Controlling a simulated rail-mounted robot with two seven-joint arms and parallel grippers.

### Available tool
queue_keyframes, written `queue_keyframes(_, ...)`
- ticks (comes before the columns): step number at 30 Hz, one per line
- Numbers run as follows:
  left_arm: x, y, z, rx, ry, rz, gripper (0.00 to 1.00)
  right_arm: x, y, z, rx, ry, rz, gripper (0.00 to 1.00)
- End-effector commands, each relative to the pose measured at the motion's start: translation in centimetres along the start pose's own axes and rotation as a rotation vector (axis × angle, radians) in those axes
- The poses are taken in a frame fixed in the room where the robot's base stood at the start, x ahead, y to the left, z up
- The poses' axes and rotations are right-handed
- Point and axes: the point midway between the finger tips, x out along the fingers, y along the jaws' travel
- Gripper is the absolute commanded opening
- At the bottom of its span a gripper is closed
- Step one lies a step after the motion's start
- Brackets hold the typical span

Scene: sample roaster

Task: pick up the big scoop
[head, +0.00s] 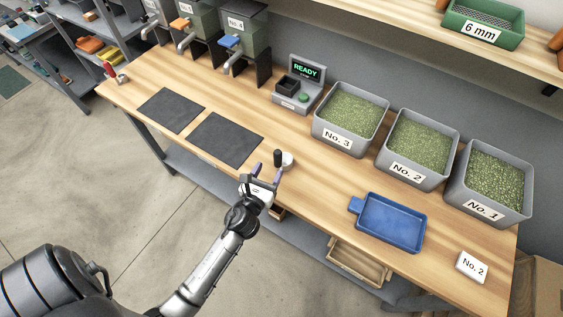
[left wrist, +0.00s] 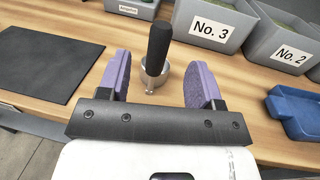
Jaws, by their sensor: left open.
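The scoop stands on the wooden bench, with a black handle (head: 278,158) pointing up and a small metal cup (head: 287,161) at its base. In the left wrist view the scoop's black handle (left wrist: 159,48) and metal cup (left wrist: 153,77) show between and beyond the fingers. My left gripper (head: 265,173) is open, its two purple-padded fingers apart on either side of the scoop's line in the left wrist view (left wrist: 157,80). It looks empty; whether a finger touches the scoop I cannot tell. My right gripper is not in view.
Grey bins of green beans labelled No. 3 (head: 343,137), No. 2 (head: 408,170) and No. 1 (head: 484,207) stand at the back right. A blue tray (head: 392,223) lies right of the scoop. Dark mats (head: 226,140) lie left. An open drawer (head: 357,263) juts below the front edge.

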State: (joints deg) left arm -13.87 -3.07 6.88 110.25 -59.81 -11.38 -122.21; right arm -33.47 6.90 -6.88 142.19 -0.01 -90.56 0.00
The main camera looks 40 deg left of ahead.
Motion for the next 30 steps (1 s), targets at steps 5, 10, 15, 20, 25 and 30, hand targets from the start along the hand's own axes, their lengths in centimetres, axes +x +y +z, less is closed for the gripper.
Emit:
queue_keyframes(5, 2.6, 0.0, 0.0, -0.001, 0.0, 0.001, 0.59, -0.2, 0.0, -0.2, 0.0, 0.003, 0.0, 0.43)
queue_keyframes(10, 3.7, 0.0, 0.0, -0.002, 0.001, 0.001, 0.59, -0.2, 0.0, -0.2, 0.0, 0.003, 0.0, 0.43)
queue_keyframes(15, 4.6, 0.0, -0.1, -0.003, 0.001, 0.002, 0.59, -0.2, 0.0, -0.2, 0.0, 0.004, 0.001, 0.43)
queue_keyframes(20, 6.8, 0.0, -0.3, -0.004, 0.001, 0.002, 0.59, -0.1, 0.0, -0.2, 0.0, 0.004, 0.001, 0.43)
queue_keyframes(25, 8.5, -0.1, -0.4, -0.003, 0.001, 0.001, 0.59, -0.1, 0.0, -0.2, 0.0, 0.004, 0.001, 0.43)
queue_keyframes(30, 9.1, 0.0, -0.4, -0.003, 0.002, 0.001, 0.59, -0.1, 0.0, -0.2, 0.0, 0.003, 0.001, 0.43)
